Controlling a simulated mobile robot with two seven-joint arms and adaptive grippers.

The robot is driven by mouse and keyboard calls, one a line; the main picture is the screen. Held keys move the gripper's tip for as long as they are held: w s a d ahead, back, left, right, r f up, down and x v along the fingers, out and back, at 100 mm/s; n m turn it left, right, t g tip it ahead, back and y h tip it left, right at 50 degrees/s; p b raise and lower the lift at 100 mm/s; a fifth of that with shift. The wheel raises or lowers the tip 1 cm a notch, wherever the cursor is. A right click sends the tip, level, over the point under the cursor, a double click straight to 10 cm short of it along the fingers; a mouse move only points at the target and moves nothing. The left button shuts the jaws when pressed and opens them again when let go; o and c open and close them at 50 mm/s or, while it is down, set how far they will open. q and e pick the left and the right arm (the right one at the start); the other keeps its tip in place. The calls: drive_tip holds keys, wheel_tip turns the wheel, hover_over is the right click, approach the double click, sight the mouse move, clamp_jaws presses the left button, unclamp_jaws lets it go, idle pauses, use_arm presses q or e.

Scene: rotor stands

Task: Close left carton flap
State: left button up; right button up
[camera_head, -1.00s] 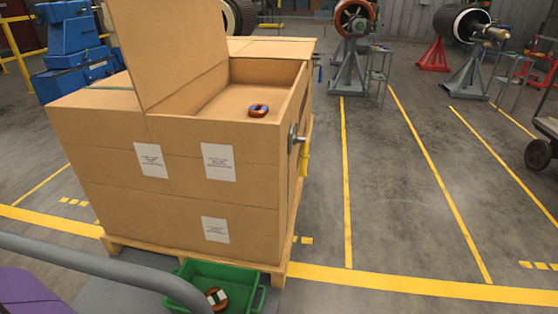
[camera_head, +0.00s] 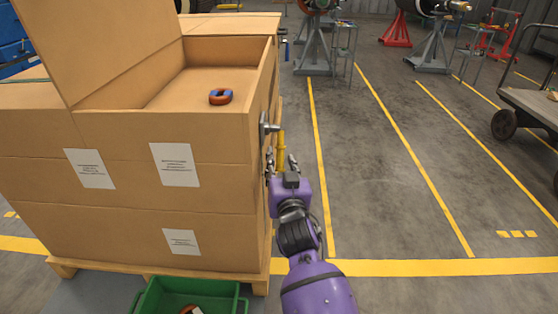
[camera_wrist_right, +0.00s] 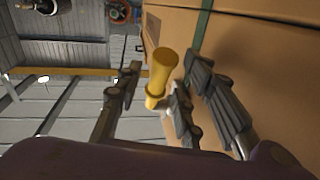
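A large cardboard carton (camera_head: 215,225) stands at the left of the head view with its top open. Its left flap (camera_head: 110,45) stands raised, leaning to the left, with its top cut off by the picture edge. My right gripper (camera_head: 280,162) is beside the carton's right side, close to a yellow handle (camera_head: 280,145). In the right wrist view the gripper (camera_wrist_right: 155,92) has its fingers spread, with the yellow handle (camera_wrist_right: 161,72) showing between them. Whether a finger touches it I cannot tell. My left gripper is not in view.
An orange and blue ring (camera_head: 220,97) lies inside the carton. A metal fitting (camera_head: 268,126) sticks out of its right side. A wooden pallet (camera_head: 120,270) is underneath, with a green bin (camera_head: 165,300) in front. Open floor lies to the right; a cart (camera_head: 530,105) stands at far right.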

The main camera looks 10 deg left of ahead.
drive_tip(key=shift+x, duration=1.1)
drive_tip(key=shift+c, duration=0.3)
clamp_jaws()
